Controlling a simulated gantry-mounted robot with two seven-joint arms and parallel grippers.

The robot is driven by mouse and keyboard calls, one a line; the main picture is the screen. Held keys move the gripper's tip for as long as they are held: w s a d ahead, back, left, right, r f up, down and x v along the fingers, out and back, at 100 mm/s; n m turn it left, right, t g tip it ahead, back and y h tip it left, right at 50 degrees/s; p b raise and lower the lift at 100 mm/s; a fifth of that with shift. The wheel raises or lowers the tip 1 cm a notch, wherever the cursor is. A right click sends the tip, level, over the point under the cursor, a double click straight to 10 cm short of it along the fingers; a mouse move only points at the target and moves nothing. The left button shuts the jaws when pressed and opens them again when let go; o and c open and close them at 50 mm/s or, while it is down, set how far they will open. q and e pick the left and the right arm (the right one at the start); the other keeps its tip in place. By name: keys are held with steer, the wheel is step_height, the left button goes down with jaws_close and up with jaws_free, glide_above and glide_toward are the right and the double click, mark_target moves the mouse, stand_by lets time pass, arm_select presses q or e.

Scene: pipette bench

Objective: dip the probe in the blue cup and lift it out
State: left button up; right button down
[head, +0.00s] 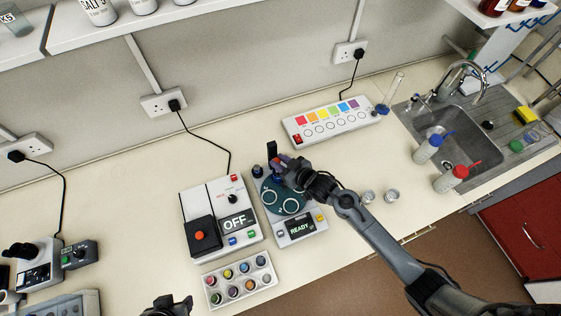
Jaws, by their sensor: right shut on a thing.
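My right gripper (284,163) is shut at the back of a grey device with a teal top (281,203) and a READY display, next to a short black upright part (271,149). What it holds is mostly hidden by the gripper; it seems to be the probe, but I cannot make out its shape or tip. A white rack (213,292) holds several small round cups with coloured contents in front of the devices. A bluish cup (244,267) sits in its back row.
A white device with an OFF display (237,222) stands left of the teal one. A strip of coloured squares (331,120) lies behind.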

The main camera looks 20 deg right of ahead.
step_height(320, 180, up, 5)
steer(key=p, duration=0.5)
steer(key=shift+r+p, duration=0.35)
steer(key=shift+r, duration=0.15)
steer(key=shift+w, duration=0.1)
steer(key=c, duration=1)
jaws_free()
steer(key=shift+o, duration=0.2)
steer(key=shift+f, duration=0.1)
